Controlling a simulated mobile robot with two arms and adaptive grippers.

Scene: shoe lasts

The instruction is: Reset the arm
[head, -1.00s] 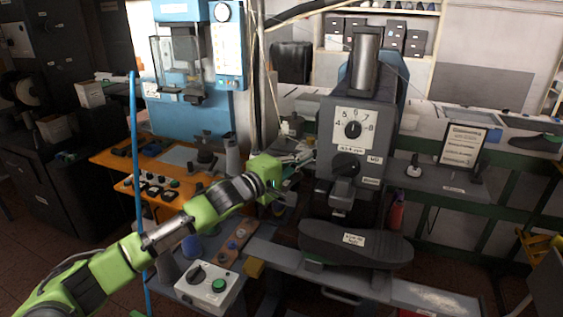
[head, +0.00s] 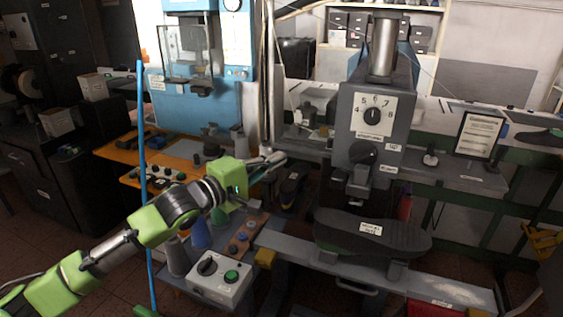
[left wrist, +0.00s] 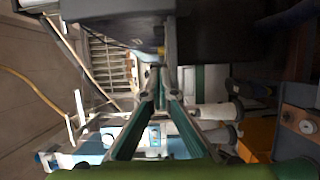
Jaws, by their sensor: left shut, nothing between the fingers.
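My left arm is green and black and comes in from the lower left of the head view. Its left gripper (head: 275,158) is shut and empty, in the air left of the grey machine with the dial (head: 373,115). In the left wrist view the fingers of the left gripper (left wrist: 159,78) meet at their tips with nothing between them. My right gripper is not in view.
A dark sole-shaped piece (head: 340,232) lies below the machine head. A blue pole (head: 142,190) rises beside my left arm. A blue machine (head: 195,105) stands behind.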

